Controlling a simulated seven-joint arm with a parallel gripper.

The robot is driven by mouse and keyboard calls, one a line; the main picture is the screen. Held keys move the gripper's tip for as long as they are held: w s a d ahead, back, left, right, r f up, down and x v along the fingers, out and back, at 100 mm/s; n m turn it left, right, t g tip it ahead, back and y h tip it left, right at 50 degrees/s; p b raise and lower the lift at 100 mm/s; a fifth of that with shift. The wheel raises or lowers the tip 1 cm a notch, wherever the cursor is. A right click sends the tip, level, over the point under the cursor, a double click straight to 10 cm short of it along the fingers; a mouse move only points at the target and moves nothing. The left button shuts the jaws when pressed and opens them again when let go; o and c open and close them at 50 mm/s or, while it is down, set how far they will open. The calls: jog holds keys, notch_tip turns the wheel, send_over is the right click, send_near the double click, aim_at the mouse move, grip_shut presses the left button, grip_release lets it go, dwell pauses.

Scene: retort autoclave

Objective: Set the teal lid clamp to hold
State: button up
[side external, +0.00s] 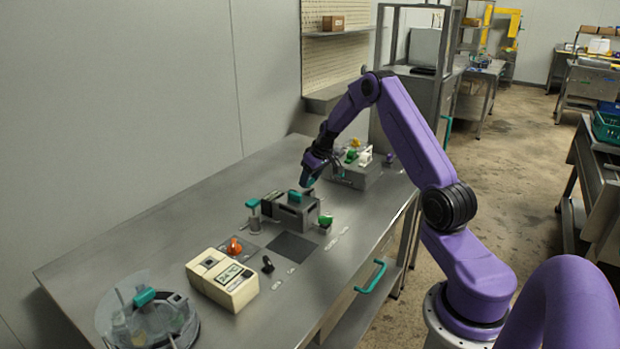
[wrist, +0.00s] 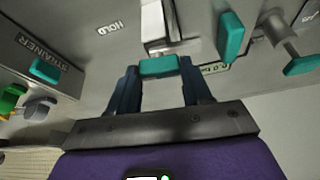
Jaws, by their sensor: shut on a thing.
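The teal lid clamp (wrist: 159,66) has a teal grip at the end of a pale metal lever, which runs toward the top of the wrist view. My gripper (wrist: 160,76) is shut on this grip, with one dark finger at each side. The word HOLD (wrist: 110,27) is printed on the grey surface to the left of the lever. In the side view my gripper (side external: 309,181) is low over the bench, by the grey box (side external: 298,214); the clamp's lever is hard to make out there.
A teal handle (wrist: 231,36) and a teal-ended lever (wrist: 300,65) are close on the right in the wrist view. A box marked STRAINER (wrist: 32,48) is on the left. A cream timer box (side external: 222,280) and a round clear-lidded vessel (side external: 150,318) stand nearer on the bench.

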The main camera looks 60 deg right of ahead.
jog(key=shift+n+y, duration=0.3)
jog(key=shift+n, duration=0.3)
jog(key=o, duration=1.1)
jog(key=shift+c, duration=0.2)
jog(key=v, duration=1.7)
jog(key=shift+r, duration=0.25)
